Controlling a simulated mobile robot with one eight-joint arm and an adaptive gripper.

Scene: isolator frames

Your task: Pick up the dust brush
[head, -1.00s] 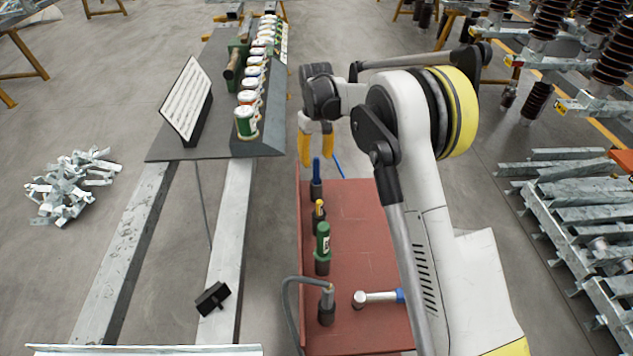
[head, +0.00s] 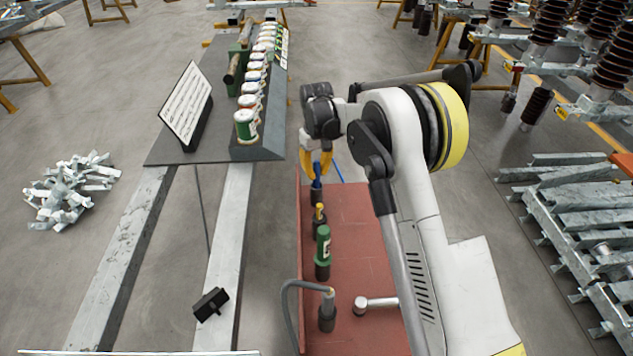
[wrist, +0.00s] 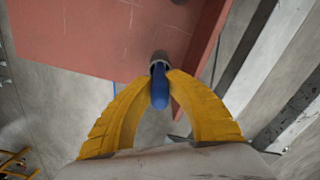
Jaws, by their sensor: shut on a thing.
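A tool with a blue handle (head: 316,170), which I take for the dust brush, stands upright in a dark round holder (head: 316,195) at the far left of the red table top. Its lower end is hidden inside the holder. My gripper (head: 317,178) has yellow fingers and is above the holder, shut on the handle. In the wrist view the fingertips (wrist: 160,76) close on both sides of the blue handle (wrist: 160,95), just above the holder's rim.
On the red table top (head: 355,240), a yellow-topped tool (head: 319,210), a green tool (head: 323,240) and a cabled tool (head: 327,305) stand in a row. A hammer (head: 362,304) lies beside them. A dark bench with several jars (head: 246,126) is to the left.

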